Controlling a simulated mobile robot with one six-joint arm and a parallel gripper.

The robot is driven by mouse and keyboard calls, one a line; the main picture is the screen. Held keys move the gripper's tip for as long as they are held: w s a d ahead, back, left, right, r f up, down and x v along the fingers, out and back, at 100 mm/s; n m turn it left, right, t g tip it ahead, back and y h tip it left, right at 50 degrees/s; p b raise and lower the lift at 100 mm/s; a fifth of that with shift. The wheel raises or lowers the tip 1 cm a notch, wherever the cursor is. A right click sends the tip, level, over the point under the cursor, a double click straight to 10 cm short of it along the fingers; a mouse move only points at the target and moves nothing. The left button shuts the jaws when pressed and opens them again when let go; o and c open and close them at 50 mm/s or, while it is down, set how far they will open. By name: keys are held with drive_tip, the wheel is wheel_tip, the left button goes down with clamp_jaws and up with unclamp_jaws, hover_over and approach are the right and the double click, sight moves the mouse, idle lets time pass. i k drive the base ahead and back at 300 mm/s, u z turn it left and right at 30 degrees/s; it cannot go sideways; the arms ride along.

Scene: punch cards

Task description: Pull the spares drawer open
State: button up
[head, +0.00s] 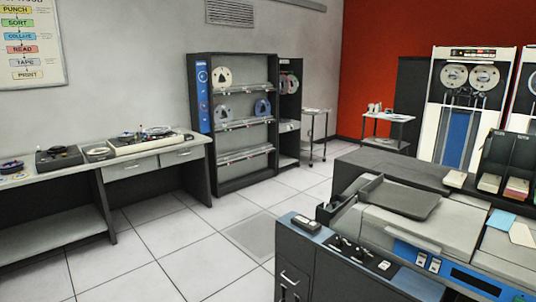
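Two pale drawers sit under the top of the long bench at the left. The left drawer (128,169) and the right drawer (183,156) both look shut, their fronts flush with the bench. I cannot read a label that marks either one as the spares drawer. A dark cabinet front (292,262) with a light handle also shows on the near machine at the bottom. My gripper is not in view.
The bench top (20,183) holds tape equipment. A dark reel rack (200,70) stands against the back wall. The card machine (400,232) fills the lower right. Clear tiled floor (170,235) lies between bench and machine. A small trolley (316,112) stands farther back.

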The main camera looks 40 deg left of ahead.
sight(166, 159)
drive_tip(key=u, duration=2.4)
drive_tip(key=i, duration=1.75)
drive_tip(key=u, duration=0.35)
drive_tip(key=i, duration=3.05)
drive_tip(key=z, duration=0.7)
drive_tip(key=i, duration=1.65)
drive_tip(key=z, duration=0.85)
drive_tip(key=i, duration=0.8)
drive_tip(key=z, duration=0.3)
